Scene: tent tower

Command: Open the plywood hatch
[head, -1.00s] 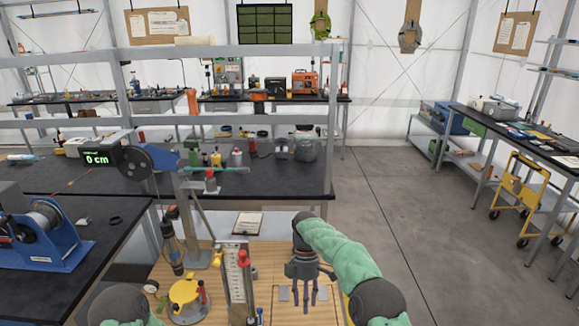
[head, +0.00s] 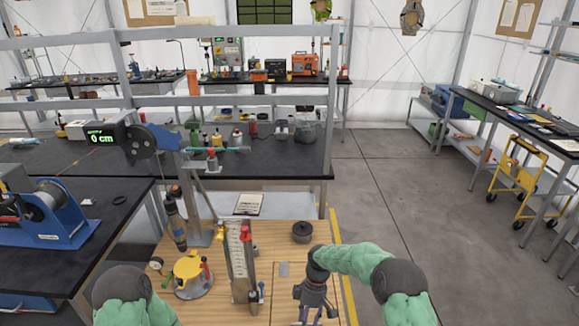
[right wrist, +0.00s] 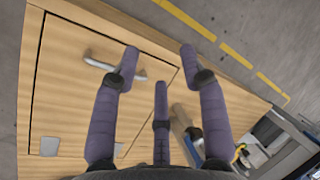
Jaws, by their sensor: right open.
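The plywood hatch (right wrist: 85,100) is a flat panel outlined by a dark gap in the wooden deck; it lies closed and flush. It also shows partly in the head view (head: 284,292). A silver bar handle (right wrist: 97,64) stands near its edge in the right wrist view, partly behind a finger. Grey hinge plates (right wrist: 48,146) sit at the opposite edge. My right gripper (right wrist: 160,62) has purple fingers spread open and empty over the hatch, close to the handle; contact cannot be told. It also shows at the bottom of the head view (head: 311,315). My left gripper is out of view.
On the deck left of the hatch stand an upright metal scale (head: 240,264) and a yellow-topped round device (head: 188,268). A dark round object (head: 302,232) sits beyond the hatch. A black workbench (head: 255,165) lies behind; open floor (head: 400,220) is right.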

